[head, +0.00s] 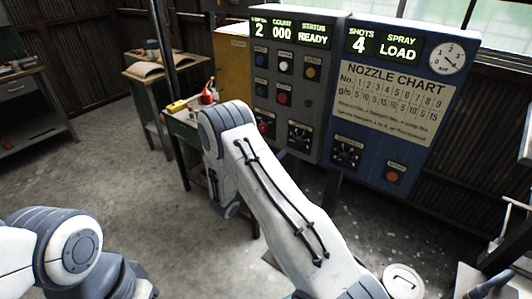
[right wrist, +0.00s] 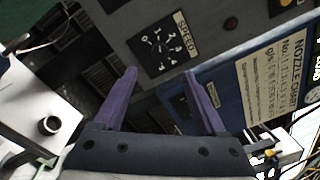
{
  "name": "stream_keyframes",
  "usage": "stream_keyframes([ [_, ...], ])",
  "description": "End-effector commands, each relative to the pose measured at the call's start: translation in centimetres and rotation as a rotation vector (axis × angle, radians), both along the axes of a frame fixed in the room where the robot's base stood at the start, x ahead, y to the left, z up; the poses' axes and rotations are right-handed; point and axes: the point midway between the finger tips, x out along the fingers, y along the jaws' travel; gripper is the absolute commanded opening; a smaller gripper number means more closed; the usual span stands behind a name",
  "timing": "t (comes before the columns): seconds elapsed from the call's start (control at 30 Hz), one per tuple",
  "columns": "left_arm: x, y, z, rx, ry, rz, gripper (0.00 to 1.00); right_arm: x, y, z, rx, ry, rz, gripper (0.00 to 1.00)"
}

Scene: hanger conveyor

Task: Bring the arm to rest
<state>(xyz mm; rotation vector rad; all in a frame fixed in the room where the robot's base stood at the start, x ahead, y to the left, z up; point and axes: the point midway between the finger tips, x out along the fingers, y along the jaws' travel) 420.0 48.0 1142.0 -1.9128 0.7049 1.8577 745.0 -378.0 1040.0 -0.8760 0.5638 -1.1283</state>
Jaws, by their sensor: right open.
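My right arm (head: 285,210) rises from the bottom of the head view to a bent elbow (head: 225,118) in front of the control cabinets.
The grey cabinet reads READY and the blue cabinet (head: 425,120) reads LOAD, with a nozzle chart (head: 395,100) on its front. A green table (head: 178,125) holds a red item (head: 208,92). A workbench (head: 28,85) stands far left. The concrete floor (head: 120,185) at left is clear.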

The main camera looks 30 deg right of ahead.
Motion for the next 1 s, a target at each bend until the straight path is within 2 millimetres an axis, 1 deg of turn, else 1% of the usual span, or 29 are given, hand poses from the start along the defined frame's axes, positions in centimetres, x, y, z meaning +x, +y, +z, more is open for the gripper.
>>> stream_keyframes([
  [0.17, 0.0, 0.0, 0.0, 0.0, 0.0, 0.0, 0.57, 0.0, 0.0, 0.0, 0.0, 0.0, 0.0, 0.73],
  [0.27, 0.0, 0.0, 0.0, 0.0, 0.0, 0.0, 0.57, -0.3, 0.2, 0.6, 0.018, -0.023, -0.016, 0.73],
  [0.37, 0.0, 0.0, 0.0, 0.0, 0.0, 0.0, 0.57, -1.4, 1.3, 2.3, 0.09, -0.106, -0.069, 0.73],
  [0.47, 0.0, 0.0, 0.0, 0.0, 0.0, 0.0, 0.57, -4.0, 3.3, 4.7, 0.228, -0.255, -0.173, 0.73],
  [0.53, 0.0, 0.0, 0.0, 0.0, 0.0, 0.0, 0.57, -6.6, 5.2, 6.1, 0.351, -0.385, -0.266, 0.73],
  [0.67, 0.0, 0.0, 0.0, 0.0, 0.0, 0.0, 0.57, -11.9, 9.6, 7.5, 0.593, -0.627, -0.459, 0.73],
  [0.7, 0.0, 0.0, 0.0, 0.0, 0.0, 0.0, 0.57, -13.5, 11.2, 7.7, 0.669, -0.698, -0.523, 0.73],
  [0.77, 0.0, 0.0, 0.0, 0.0, 0.0, 0.0, 0.57, -16.0, 13.6, 7.9, 0.783, -0.802, -0.626, 0.73],
  [0.8, 0.0, 0.0, 0.0, 0.0, 0.0, 0.0, 0.57, -17.6, 15.3, 8.0, 0.858, -0.868, -0.699, 0.73],
  [0.87, 0.0, 0.0, 0.0, 0.0, 0.0, 0.0, 0.57, -20.1, 17.9, 8.1, 0.968, -0.961, -0.818, 0.73],
  [0.9, 0.0, 0.0, 0.0, 0.0, 0.0, 0.0, 0.57, -21.7, 19.7, 8.1, 1.04, -1.019, -0.903, 0.73],
  [0.97, 0.0, 0.0, 0.0, 0.0, 0.0, 0.0, 0.57, -23.9, 22.4, 8.3, 1.141, -1.096, -1.039, 0.73],
  [1.0, 0.0, 0.0, 0.0, 0.0, 0.0, 0.0, 0.57, -25.4, 24.2, 8.4, 1.201, -1.14, -1.133, 0.73],
])
